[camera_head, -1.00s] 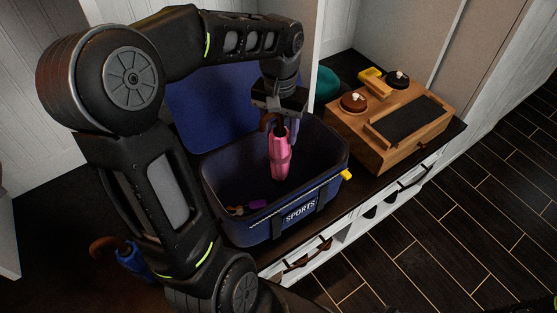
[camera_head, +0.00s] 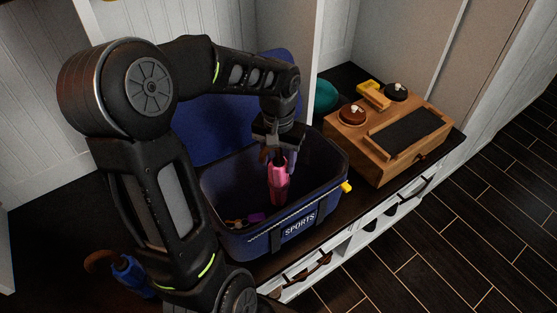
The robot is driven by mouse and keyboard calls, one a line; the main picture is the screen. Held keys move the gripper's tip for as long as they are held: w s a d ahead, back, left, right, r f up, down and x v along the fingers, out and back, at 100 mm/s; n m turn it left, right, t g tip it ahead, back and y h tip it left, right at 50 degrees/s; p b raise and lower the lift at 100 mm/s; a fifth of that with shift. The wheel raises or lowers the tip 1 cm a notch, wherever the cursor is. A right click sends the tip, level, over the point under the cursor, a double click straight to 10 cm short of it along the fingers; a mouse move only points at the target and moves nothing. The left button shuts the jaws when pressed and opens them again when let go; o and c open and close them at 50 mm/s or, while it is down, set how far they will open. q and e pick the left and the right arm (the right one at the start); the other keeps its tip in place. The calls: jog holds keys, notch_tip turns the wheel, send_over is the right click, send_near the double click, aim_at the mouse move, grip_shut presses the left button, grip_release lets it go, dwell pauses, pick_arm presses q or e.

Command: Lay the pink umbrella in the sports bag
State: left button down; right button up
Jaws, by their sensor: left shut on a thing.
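The pink umbrella (camera_head: 278,184) hangs upright from my left gripper (camera_head: 277,152), which is shut on its upper end near the brown handle. Its lower part is inside the open blue sports bag (camera_head: 240,235), below the rim level. I cannot tell whether its tip touches the bag's floor. The bag stands on the dark bench top with its lid raised at the back and a SPORTS label on its front. A small purple and orange item (camera_head: 250,218) lies inside the bag at the front left. My right gripper is not in view.
A blue umbrella (camera_head: 130,272) with a brown handle lies at the lower left. White cubbies are below the bench.

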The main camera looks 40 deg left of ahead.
pick_arm(q)
jog(key=shift+f, duration=0.15)
jog(key=c, duration=0.6)
grip_release()
jog(key=shift+c, duration=0.2)
jog(key=shift+r, duration=0.3)
notch_tip(320, 180, up, 12)
jog(key=shift+f+p, duration=0.1)
jog(key=shift+p, duration=0.9)
